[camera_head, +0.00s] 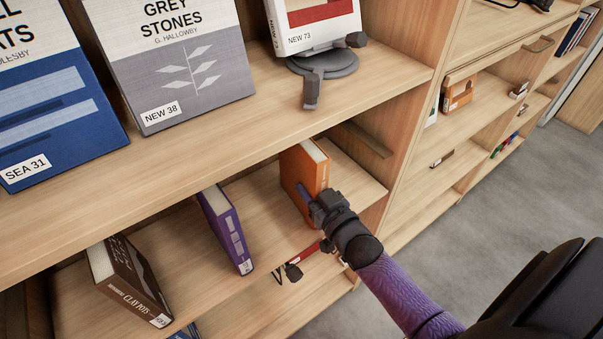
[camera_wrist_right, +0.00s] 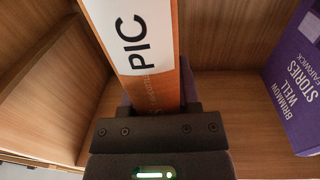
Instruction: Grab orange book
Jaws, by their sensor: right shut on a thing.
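The orange book (camera_head: 308,166) stands upright on the middle shelf, near the shelf's right end. Its orange spine with a white "PIC" label (camera_wrist_right: 140,35) fills the centre of the right wrist view. My right gripper (camera_head: 318,203) reaches in from the right and is shut on the orange book at its lower front part. In the wrist view the jaws (camera_wrist_right: 150,108) meet the spine's lower end; the fingertips are hidden. My left gripper is not in view.
A purple book (camera_head: 226,228) stands left of the orange one and also shows in the wrist view (camera_wrist_right: 295,85). A brown book (camera_head: 130,280) is farther left. The upper shelf (camera_head: 215,140) with display books overhangs. A wooden divider (camera_head: 405,125) rises at the right.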

